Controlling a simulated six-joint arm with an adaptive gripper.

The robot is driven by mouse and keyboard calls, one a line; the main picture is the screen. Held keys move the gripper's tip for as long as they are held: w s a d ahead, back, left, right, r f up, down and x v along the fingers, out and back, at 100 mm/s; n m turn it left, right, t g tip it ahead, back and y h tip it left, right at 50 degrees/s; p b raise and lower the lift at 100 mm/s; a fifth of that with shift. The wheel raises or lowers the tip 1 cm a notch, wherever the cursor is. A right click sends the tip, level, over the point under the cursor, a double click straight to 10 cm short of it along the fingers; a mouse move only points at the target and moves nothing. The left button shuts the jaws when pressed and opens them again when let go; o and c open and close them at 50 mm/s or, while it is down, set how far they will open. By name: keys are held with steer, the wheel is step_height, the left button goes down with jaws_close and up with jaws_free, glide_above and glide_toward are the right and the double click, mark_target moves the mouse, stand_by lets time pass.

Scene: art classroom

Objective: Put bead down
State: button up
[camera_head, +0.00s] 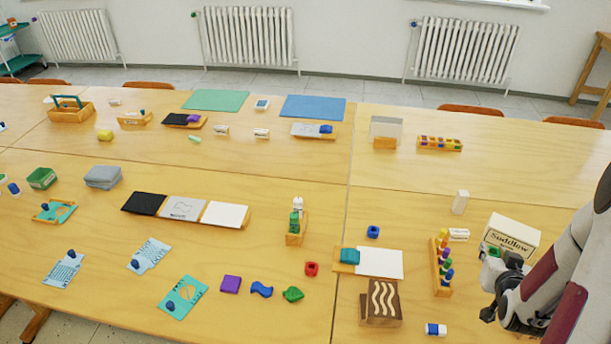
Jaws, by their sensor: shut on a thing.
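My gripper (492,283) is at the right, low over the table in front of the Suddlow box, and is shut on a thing.
The cream Suddlow box (511,237) stands right behind my gripper. A wooden rack of coloured pegs (440,283) is just left of it. A blue-and-white eraser (435,329) lies in front. A wooden block with wavy lines (382,302) stands farther left. The back right table has free room.

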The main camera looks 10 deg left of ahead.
steer(key=w+a+r+n+y, duration=0.1)
steer(key=w+a+n+y, duration=0.3)
steer(key=a, duration=1.1)
steer(key=w+a+r+n+y, duration=0.15)
steer(key=w+a, duration=0.35)
steer(key=a, duration=1.1)
steer(key=s+a+n+g+y, duration=0.2)
steer(key=s+a+n+y, duration=0.15)
steer(key=a, duration=1.15)
steer(key=s+a+n+g+y, duration=0.2)
steer(key=s+a, duration=0.2)
steer(key=a, duration=1.2)
steer(key=shift+w+d+f, duration=0.1)
steer(key=shift+f, duration=1.25)
steer(key=shift+w+f, duration=0.1)
steer(key=shift+f, duration=1.25)
steer(key=shift+f, duration=3.15)
